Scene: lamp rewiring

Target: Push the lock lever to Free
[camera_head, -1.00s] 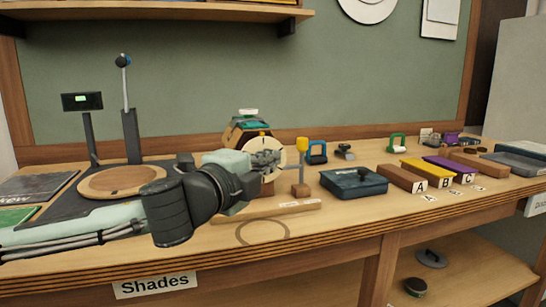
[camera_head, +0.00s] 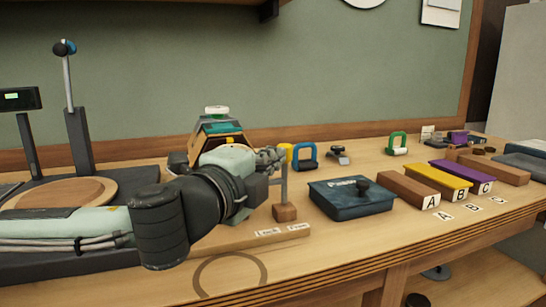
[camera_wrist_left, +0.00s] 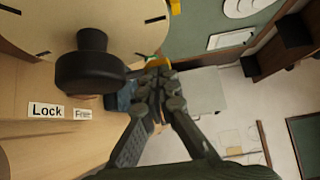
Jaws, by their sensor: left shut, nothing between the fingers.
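A post with a yellow top (camera_head: 287,151) stands on a small wooden block (camera_head: 285,212), behind the label strip (camera_head: 250,240); it looks like the lock lever. My left gripper (camera_head: 277,158) is shut and empty, its tips close beside the upper post; whether they touch is unclear. In the left wrist view the shut fingers (camera_wrist_left: 160,80) point away, with a bit of yellow just beyond the tips. The Lock label (camera_wrist_left: 46,110) and Free label (camera_wrist_left: 83,114) lie side by side at the left. My arm hides much of the device behind it. My right gripper is not in view.
A black round knob (camera_wrist_left: 91,68) and pale disc (camera_wrist_left: 60,22) are close left of the fingers. A dark blue lidded box (camera_head: 350,204) stands right of the post. Blocks marked A, B and C are farther right. The bench front is clear.

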